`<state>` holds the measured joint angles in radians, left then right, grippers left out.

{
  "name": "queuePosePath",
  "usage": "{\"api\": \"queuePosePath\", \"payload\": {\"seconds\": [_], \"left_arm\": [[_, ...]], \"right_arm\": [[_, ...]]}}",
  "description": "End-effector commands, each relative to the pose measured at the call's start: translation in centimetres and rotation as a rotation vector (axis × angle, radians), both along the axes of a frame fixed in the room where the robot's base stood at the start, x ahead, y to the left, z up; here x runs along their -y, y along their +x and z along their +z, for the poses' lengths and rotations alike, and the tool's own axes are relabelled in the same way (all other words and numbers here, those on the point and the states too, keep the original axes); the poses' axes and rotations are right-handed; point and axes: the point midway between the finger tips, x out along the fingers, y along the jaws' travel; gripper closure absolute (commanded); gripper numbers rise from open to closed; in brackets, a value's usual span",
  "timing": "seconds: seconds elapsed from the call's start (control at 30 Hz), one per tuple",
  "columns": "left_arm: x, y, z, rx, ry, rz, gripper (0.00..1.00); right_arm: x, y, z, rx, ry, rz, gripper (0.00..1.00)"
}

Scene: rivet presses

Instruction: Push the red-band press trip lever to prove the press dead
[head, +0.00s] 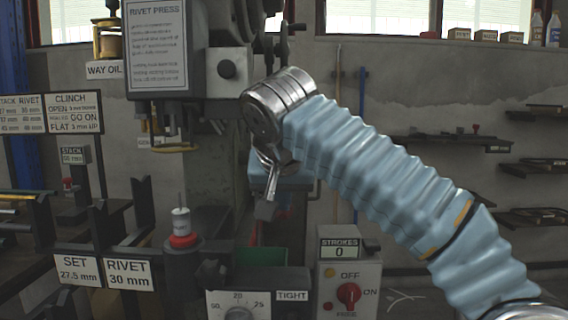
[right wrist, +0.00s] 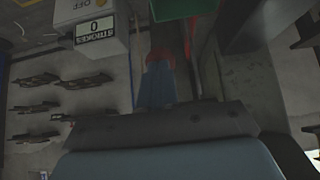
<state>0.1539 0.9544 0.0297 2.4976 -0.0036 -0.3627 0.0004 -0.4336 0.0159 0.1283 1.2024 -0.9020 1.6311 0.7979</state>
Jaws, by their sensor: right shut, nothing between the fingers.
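The rivet press (head: 157,45), with its printed sign, stands at the upper left of the head view. My right gripper (head: 266,205) is shut and empty, pointing down in front of the press column, above the green bin (head: 262,262). A red strip (head: 254,232) shows below its tip, and a thin red bar appears in the right wrist view (right wrist: 191,38). A blue piece with a red end (right wrist: 158,85) also shows there. I cannot tell which part is the trip lever, nor whether the gripper touches it. My left gripper is out of view.
A control box (head: 350,285) with a STROKES 0 counter and red switch stands at lower middle. A TIGHT dial box (head: 238,300) is left of it. A spindle with a red base (head: 182,230) stands at left. Wall shelves (head: 450,142) are at right.

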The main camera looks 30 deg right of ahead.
Motion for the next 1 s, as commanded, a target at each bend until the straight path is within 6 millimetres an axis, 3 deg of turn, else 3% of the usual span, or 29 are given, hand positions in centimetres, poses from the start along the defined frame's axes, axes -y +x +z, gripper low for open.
{"api": "queuePosePath", "payload": {"seconds": [0.23, 0.57, 1.0], "left_arm": [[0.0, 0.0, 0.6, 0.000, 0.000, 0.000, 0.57], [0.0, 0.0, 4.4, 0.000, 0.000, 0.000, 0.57], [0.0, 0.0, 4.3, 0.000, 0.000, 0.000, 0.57]], "right_arm": [[-0.1, -0.2, 0.6, -0.002, 0.000, 0.000, 1.00], [-1.4, -2.3, 5.0, -0.002, -0.001, 0.001, 1.00], [-1.6, -2.6, 5.0, 0.000, -0.001, -0.001, 1.00]]}}
